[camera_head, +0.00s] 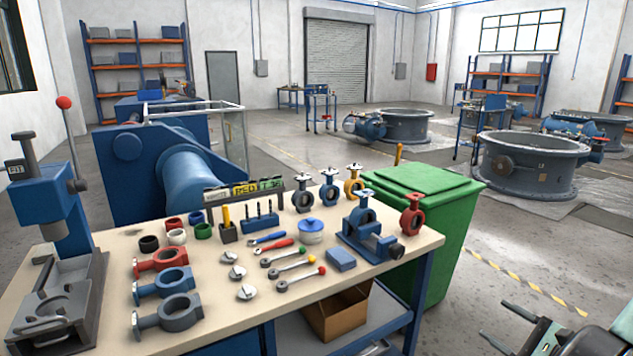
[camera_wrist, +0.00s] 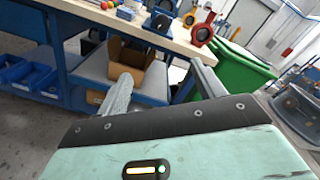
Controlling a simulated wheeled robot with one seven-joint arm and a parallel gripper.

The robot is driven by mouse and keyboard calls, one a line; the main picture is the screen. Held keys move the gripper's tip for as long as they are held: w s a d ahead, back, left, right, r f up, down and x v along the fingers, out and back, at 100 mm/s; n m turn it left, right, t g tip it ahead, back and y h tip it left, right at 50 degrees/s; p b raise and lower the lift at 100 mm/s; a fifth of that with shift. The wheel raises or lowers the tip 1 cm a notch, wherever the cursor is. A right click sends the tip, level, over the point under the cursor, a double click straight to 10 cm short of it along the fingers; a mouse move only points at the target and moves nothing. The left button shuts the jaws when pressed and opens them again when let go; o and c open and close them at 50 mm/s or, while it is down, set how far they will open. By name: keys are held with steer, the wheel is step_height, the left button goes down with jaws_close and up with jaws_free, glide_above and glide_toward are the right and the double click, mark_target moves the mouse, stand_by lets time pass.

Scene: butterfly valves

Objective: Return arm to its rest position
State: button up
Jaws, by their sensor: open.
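My gripper (camera_wrist: 161,70) is open in the wrist view, with its two fingers wide apart and nothing between them. In the head view my gripper (camera_head: 493,319) shows at the lower right corner, partly cut off by the frame. It is to the right of the workbench (camera_head: 110,245) and apart from it. In the wrist view the fingers point toward the bench's lower shelf (camera_wrist: 90,68) and the cardboard box (camera_wrist: 131,57), with a visible gap.
The bench holds valve bodies, handles, a blue vise (camera_head: 366,236) with a valve, and a press (camera_head: 45,215). A green bin (camera_head: 430,230) stands at its right end. Large flanged valves (camera_head: 530,165) stand farther back. Floor beyond the bin is open.

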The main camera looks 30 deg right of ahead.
steer(key=w+a+r+n+g+y, duration=0.1)
steer(key=w+a+n+g, duration=0.3)
steer(key=w+n, duration=0.35)
steer(key=w+a+r+n+g, duration=0.1)
steer(key=w+a+n+g, duration=0.4)
steer(key=w, duration=0.4)
steer(key=w+a+r+n+g+p, duration=0.1)
steer(key=w+a+r+n, duration=0.1)
steer(key=a+r+n, duration=0.3)
steer(key=w+a+r+n+g, duration=0.1)
steer(key=a+n, duration=0.3)
steer(key=a, duration=0.4)
steer(key=s+a+r+n+g+h, duration=0.1)
steer(key=s+a+r+n+g, duration=0.2)
steer(key=a, duration=0.5)
steer(key=s+a+r+n+h, duration=0.1)
steer(key=s+a+r+n, duration=0.3)
steer(key=s+a, duration=0.25)
steer(key=s+a+r+n+g, duration=0.1)
steer(key=s+a+r+n, duration=0.1)
steer(key=s, duration=0.5)
steer(key=s+a+r+n+g, duration=0.2)
steer(key=s+a+n, duration=0.3)
steer(key=s+a, duration=0.2)
steer(key=shift+s+r+g+p, duration=0.3)
steer(key=shift+s+p, duration=0.1)
steer(key=shift+s, duration=0.3)
